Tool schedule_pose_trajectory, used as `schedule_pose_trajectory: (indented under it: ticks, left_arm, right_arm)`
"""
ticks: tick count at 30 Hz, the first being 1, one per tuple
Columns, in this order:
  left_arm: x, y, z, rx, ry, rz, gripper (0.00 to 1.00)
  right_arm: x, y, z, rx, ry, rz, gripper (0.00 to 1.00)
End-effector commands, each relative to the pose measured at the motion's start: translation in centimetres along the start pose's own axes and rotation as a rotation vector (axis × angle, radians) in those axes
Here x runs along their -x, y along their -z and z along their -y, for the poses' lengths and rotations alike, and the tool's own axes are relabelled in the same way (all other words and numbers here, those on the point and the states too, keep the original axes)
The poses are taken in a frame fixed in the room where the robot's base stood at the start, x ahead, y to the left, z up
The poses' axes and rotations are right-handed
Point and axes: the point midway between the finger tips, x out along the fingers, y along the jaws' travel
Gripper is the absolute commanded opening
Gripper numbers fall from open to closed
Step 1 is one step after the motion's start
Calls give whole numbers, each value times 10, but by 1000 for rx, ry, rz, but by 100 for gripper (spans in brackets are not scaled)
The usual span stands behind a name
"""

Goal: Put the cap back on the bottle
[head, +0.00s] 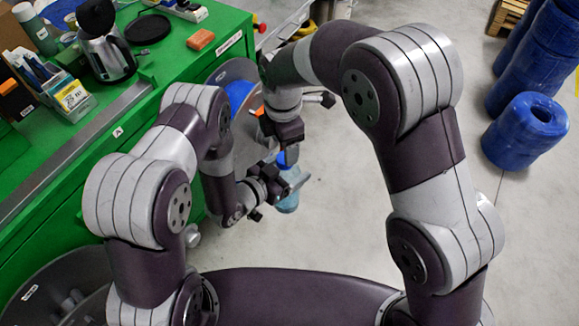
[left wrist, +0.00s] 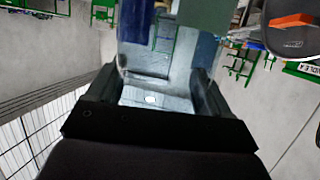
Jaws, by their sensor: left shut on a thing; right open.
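The pale blue see-through bottle (head: 288,204) is in the middle of the head view, in the air above the floor. My left gripper (head: 290,183) is shut on it. In the left wrist view the clear bottle (left wrist: 158,62) fills the space between the fingers (left wrist: 155,88). My right gripper (head: 290,150) is open, just above the left gripper in the head view. A small blue piece (head: 281,159) shows beside the right gripper; I cannot tell whether it is the cap or part of the bottle.
A green workbench (head: 100,165) at the left carries a kettle (head: 106,52), a dark round plate (head: 147,29) and an orange block (head: 200,40). A large reel (head: 234,70) stands beside it. Blue coils (head: 527,132) stand on the right; the floor (head: 345,215) between is clear.

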Motion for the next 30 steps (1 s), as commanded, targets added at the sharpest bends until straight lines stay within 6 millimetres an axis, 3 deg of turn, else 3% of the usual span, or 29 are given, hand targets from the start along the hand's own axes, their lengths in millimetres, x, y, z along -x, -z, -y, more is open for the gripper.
schedule_pose_trajectory:
  ticks: [7, 16, 26, 30]
  left_arm:
    - [0, 0, 0, 0, 0, -1, 0]
    - [0, 0, 0, 0, 0, -1, 0]
    - [0, 0, 0, 0, 0, -1, 0]
    - [0, 0, 0, 0, 0, -1, 0]
  right_arm:
    - [3, 0, -1, 45, -2, 0, 61]
    - [34, 0, -1, 564, -2, 0, 61]
    - [34, 0, -1, 598, -1, 0, 61]
    - [22, 0, 0, 597, 1, -1, 61]
